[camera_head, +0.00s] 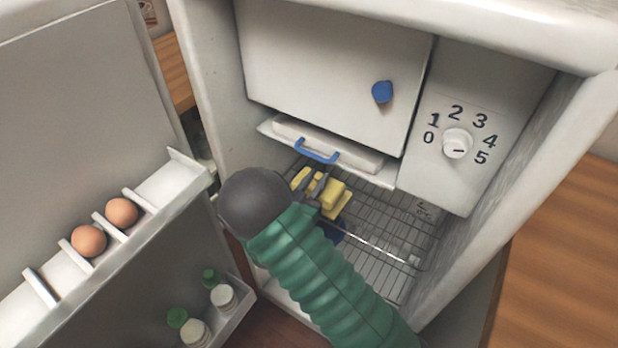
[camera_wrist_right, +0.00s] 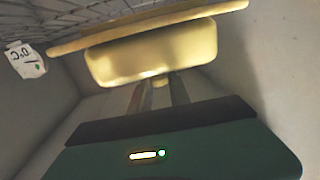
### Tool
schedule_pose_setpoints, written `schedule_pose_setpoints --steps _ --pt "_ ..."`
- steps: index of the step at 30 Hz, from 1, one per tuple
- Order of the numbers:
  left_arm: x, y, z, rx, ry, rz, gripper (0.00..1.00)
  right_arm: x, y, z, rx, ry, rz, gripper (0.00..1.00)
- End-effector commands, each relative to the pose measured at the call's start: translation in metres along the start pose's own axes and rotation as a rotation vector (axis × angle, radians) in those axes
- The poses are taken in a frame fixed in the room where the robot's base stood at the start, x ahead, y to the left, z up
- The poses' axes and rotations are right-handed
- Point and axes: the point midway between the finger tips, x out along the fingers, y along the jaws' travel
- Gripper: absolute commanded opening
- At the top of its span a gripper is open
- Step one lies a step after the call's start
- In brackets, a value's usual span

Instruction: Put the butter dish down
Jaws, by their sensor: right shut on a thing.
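The yellow butter dish (camera_head: 334,193) is inside the open fridge, just above or on the wire shelf (camera_head: 385,240); I cannot tell whether it touches. My right gripper (camera_head: 318,187) is shut on it, and my dark wrist and green arm hide part of the shelf in front. In the right wrist view the butter dish (camera_wrist_right: 150,55) shows its rounded body and wide flat plate, at the tips of my right gripper's fingers (camera_wrist_right: 160,84). My left gripper is not in view.
A freezer box (camera_head: 335,60) and blue-handled tray (camera_head: 320,152) hang above the shelf. The dial panel (camera_head: 480,130) is at right. The open door (camera_head: 85,110) holds eggs (camera_head: 122,212) and bottles (camera_head: 224,297). The shelf's right part looks clear, with a small tag (camera_wrist_right: 25,60) near its edge.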

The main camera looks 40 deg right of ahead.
Motion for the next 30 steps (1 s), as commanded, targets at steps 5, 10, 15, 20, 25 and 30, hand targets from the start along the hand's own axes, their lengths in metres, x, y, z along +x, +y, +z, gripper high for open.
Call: schedule_pose_setpoints --steps 5,10,15,20,25,30 --pt "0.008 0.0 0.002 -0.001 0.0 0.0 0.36 0.032 -0.024 0.003 0.002 0.005 0.002 0.0" --pt "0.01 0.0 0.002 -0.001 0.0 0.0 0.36 0.047 -0.034 0.005 0.002 0.004 0.001 0.0" --pt "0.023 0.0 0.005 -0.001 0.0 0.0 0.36 0.047 -0.034 0.038 -0.003 0.001 0.0 0.0" --pt "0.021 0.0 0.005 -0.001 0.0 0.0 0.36 0.046 -0.034 0.04 0.001 0.002 0.0 0.0" --pt "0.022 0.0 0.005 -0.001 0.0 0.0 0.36 0.046 -0.034 0.041 0.0 -0.002 0.0 0.37" --pt "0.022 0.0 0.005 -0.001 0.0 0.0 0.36 0.046 -0.034 0.041 -0.001 -0.001 0.0 0.45"
